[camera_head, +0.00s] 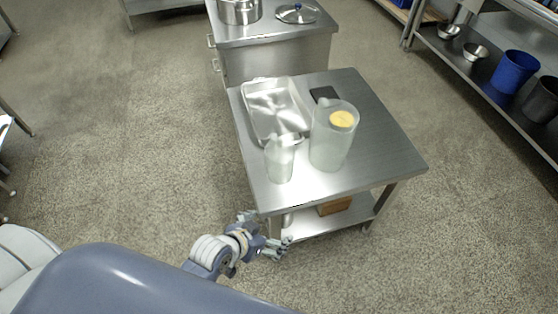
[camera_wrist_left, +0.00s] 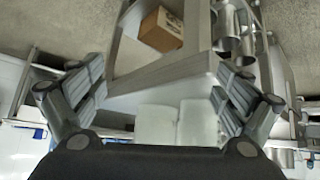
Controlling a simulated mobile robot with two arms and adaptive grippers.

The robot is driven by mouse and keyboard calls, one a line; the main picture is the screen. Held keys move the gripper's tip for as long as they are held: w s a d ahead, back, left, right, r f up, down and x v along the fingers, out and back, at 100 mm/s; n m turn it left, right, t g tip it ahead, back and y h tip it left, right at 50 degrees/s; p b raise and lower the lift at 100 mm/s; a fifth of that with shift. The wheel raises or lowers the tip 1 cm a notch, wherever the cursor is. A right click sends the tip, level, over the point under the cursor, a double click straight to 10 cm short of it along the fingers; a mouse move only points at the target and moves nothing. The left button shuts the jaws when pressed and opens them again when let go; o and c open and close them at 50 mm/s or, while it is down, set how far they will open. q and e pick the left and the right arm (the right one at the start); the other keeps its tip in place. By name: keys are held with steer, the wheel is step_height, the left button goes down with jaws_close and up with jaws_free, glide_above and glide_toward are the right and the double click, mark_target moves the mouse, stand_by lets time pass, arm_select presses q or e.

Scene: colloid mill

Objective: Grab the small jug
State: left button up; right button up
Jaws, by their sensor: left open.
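The small jug (camera_head: 279,160), translucent and pale, stands upright near the front left edge of the steel table (camera_head: 385,150). The larger jug (camera_head: 333,138), with a yellow top, stands close to its right. My left gripper (camera_head: 268,240) is open and empty, in front of the table's near edge and apart from the small jug. In the left wrist view, its spread fingers (camera_wrist_left: 160,100) frame two pale translucent shapes beyond the table edge. They appear to be the jugs, but I cannot clearly tell which is which. My right gripper is not in view.
A metal tray (camera_head: 273,105) lies just behind the small jug, with a dark flat object (camera_head: 323,94) to its right. A brown box (camera_head: 335,206) sits on the lower shelf. A steel cabinet (camera_head: 275,58) stands behind. The floor left of the table is clear.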

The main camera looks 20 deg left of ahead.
mark_target(274, 163)
arm_select(q)
steer(key=w+r+t, duration=0.2)
steer(key=w, duration=0.1)
steer(key=w+r+n+t, duration=0.1)
steer(key=w+r+t, duration=0.1)
steer(key=w+t, duration=0.1)
steer(key=w+r+t, duration=0.2)
steer(key=w, duration=0.1)
steer(key=shift+a, duration=0.2)
steer(key=a+r+n+t+y, duration=0.1)
steer(key=w+a+r+n+t+y, duration=0.1)
steer(key=a+t, duration=0.1)
steer(key=shift+w+a+y, duration=0.2)
steer(key=shift+y, duration=0.1)
steer(key=w, duration=0.5)
steer(key=shift+w, duration=0.1)
steer(key=shift+w+d, duration=0.2)
steer(key=shift+w, duration=1.15)
steer(key=shift+w+d, duration=0.15)
steer(key=shift+w, duration=1.2)
steer(key=c, duration=1.5)
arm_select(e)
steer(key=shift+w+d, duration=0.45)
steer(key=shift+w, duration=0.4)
